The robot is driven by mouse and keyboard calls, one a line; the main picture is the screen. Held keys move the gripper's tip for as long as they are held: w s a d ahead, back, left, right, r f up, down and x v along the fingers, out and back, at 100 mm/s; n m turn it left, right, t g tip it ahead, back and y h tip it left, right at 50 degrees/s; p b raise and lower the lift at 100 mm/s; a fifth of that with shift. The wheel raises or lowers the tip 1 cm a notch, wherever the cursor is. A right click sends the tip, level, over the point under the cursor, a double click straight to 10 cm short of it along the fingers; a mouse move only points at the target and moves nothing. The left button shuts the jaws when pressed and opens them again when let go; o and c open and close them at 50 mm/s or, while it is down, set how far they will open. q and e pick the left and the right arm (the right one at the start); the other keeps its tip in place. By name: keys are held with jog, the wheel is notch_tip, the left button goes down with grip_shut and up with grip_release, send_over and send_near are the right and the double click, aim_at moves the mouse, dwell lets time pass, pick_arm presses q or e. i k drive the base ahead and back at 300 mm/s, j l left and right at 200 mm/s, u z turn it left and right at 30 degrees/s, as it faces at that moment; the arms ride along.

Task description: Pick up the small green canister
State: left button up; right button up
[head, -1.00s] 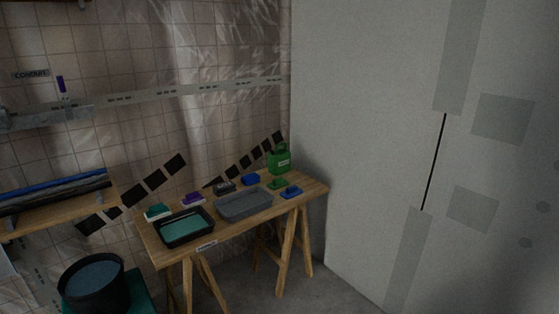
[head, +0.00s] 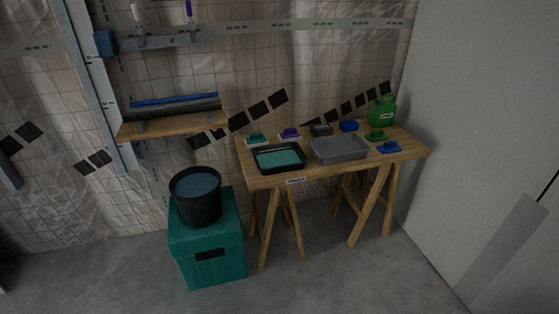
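A green canister (head: 382,111) with a handle and a pale label stands upright at the back right corner of the wooden trestle table (head: 343,171). It is the only canister I see. Neither of my grippers shows in the head view.
The table also bears a black tray with teal inside (head: 279,158), a grey tray (head: 339,149) and several small coloured blocks, including a blue one (head: 389,147). A black bucket (head: 196,196) sits on a teal box (head: 206,250) to the left. Concrete floor (head: 330,270) in front is clear.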

aim_at(383, 113)
jog(key=i+l+u, duration=0.4)
jog(key=i+l, duration=0.5)
jog(key=i, duration=0.15)
